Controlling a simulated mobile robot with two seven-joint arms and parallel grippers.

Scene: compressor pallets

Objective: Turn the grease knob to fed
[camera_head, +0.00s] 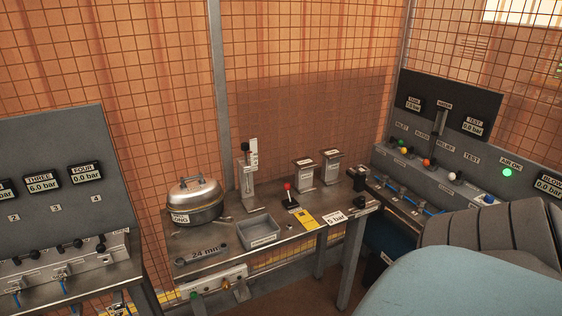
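I cannot pick out which control is the grease knob; no label for it is readable. On the middle bench (215,240), a small block with a red-topped lever (287,190) stands near the middle. A metal stand with a black knob on top (246,150) rises behind it. Two grey boxes with white labels, a left one (305,172) and a right one (331,166), stand toward the back right. Black knobs (360,180) sit at the bench's right end. Neither of my grippers is in view.
A lidded metal pot (194,200), a grey tray (260,232), a spanner label plate (204,254) and a yellow card (306,220) lie on the bench. Gauge panels stand left (50,180) and right (450,125). A large dark grey ribbed shape (490,235) blocks the lower right.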

